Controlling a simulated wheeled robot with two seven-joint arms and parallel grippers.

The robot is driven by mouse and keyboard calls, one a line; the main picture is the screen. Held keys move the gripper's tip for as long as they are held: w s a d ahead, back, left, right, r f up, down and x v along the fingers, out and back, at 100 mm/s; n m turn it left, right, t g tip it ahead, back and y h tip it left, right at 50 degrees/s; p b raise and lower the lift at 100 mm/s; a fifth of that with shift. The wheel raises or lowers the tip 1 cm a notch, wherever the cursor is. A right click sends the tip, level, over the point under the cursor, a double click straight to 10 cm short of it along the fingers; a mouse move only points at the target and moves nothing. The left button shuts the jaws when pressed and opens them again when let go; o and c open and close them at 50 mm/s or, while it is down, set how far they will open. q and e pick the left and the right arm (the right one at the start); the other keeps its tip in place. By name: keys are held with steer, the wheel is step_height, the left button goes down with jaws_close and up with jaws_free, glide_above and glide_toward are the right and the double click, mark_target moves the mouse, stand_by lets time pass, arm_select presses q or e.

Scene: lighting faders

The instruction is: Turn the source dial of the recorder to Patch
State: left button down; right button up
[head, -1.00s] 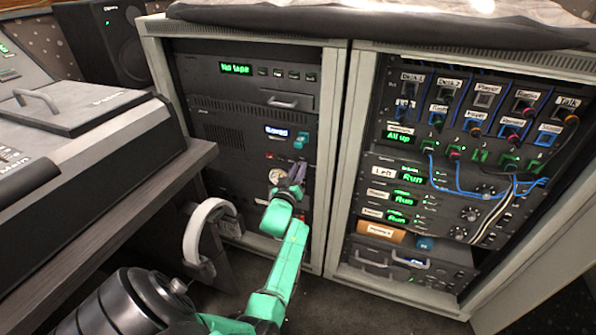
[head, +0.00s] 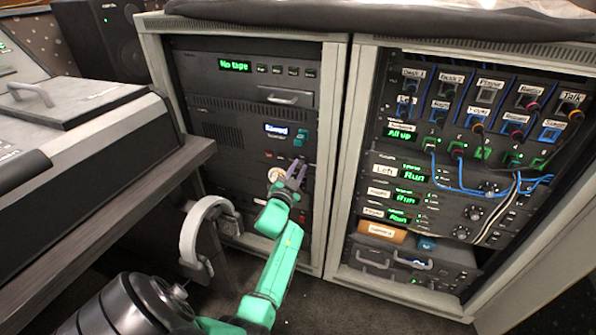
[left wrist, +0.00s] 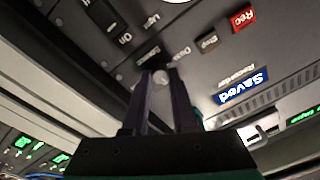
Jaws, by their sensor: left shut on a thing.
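The recorder (head: 225,133) is a dark panel in the left rack, with a lit blue display (head: 277,129) reading Saved. The display also shows in the left wrist view (left wrist: 243,86), tilted, near a red Rec button (left wrist: 243,17) and a grey Stop button (left wrist: 208,42). My left gripper (head: 295,175) is at the rack front, below the display. Small labels surround the knob, one seemingly Desk. The knob's pointer cannot be made out. My right gripper is out of view.
A desk console (head: 90,140) is at the left. The right rack (head: 430,215) holds a patch panel with blue and white cables. Open floor lies in front of the racks.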

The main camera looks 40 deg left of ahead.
arm_select(q)
steer(key=m+b, duration=0.1)
steer(key=m, duration=0.5)
steer(key=shift+f+h, duration=0.1)
steer(key=shift+h, duration=0.2)
steer(key=m+b, duration=0.1)
steer(key=m, duration=0.2)
steer(key=shift+a, duration=0.1)
steer(key=m+b, duration=0.1)
steer(key=m, duration=0.2)
steer(key=shift+h, duration=0.3)
steer(key=m, duration=0.2)
steer(key=shift+m+b, duration=0.4)
steer(key=m, duration=0.2)
steer(key=shift+m, duration=0.4)
steer(key=shift+a+m+h+b, duration=0.1)
steer(key=shift+m+h+b, duration=0.3)
steer(key=shift+m, duration=1.6)
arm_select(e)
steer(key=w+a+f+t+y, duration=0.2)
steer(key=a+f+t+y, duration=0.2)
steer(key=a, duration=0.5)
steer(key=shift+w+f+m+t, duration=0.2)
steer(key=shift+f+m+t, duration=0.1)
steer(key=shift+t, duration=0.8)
arm_select(q)
steer(key=shift+r, duration=0.2)
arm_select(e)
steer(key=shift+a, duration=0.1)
